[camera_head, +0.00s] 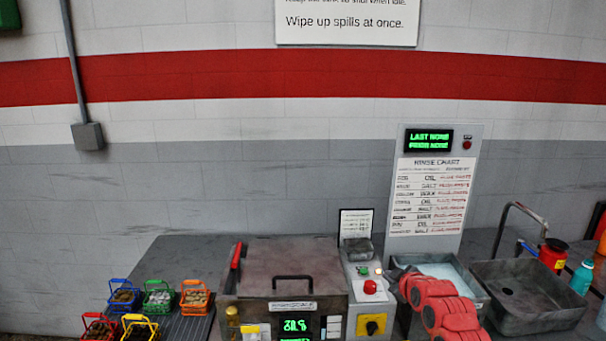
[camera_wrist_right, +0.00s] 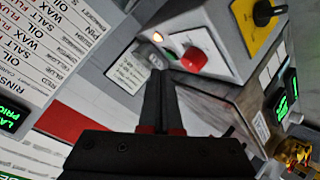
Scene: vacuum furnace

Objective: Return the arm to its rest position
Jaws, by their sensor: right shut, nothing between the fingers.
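My right arm shows in the head view as red links (camera_head: 445,308) reaching up from the bottom, beside the control box. In the wrist view my right gripper (camera_wrist_right: 158,78) has its dark fingers together, with nothing between them. The control box (camera_head: 360,310) carries a red button (camera_head: 370,287) and a yellow switch (camera_head: 376,325); the button also shows in the wrist view (camera_wrist_right: 193,58), just beyond the fingers and apart from them in the picture. My left gripper is not in view.
The furnace (camera_head: 292,268) with a dark handle and green display stands left of the control box. Colored baskets (camera_head: 159,297) of parts stand at left. A basin (camera_head: 433,271) lies behind my right arm, and a dark sink (camera_head: 520,292) is to the right. A rinse chart (camera_head: 433,195) stands behind.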

